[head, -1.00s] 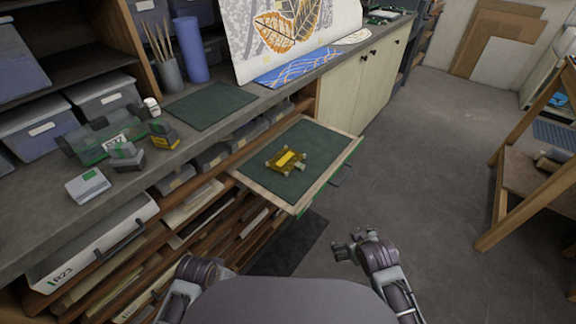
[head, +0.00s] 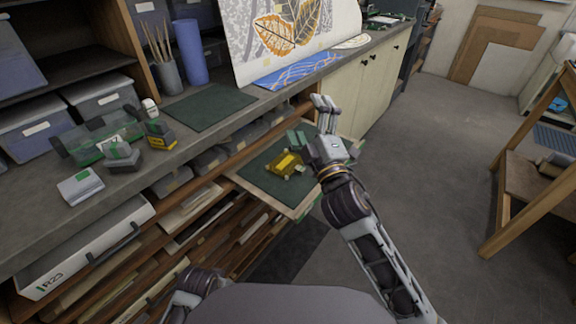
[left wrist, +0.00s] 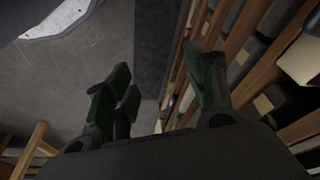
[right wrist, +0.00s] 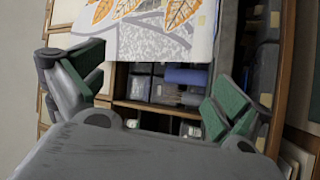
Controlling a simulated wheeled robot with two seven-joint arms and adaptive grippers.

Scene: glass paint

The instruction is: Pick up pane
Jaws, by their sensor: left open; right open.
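The pane (head: 287,161) is a small amber-yellow piece with pale corner bits, lying on the dark green mat of a pulled-out wooden drawer tray. My right gripper (head: 312,122) is open and raised over the tray's right part, beside the pane, with its fingers toward the back. In the right wrist view my right gripper (right wrist: 155,90) has its green pads wide apart and nothing between them. My left gripper (left wrist: 165,85) is open and empty in the left wrist view, by the drawers and floor. The head view does not show its fingers. Neither wrist view shows the pane.
The tray (head: 297,206) juts out from the workbench (head: 40,215). On the bench are a green mat (head: 210,107), a brush pot (head: 170,77), a yellow-black tool (head: 160,133) and a leaf-pattern panel (head: 290,30). A wooden stand (head: 530,190) is at right. Floor between is clear.

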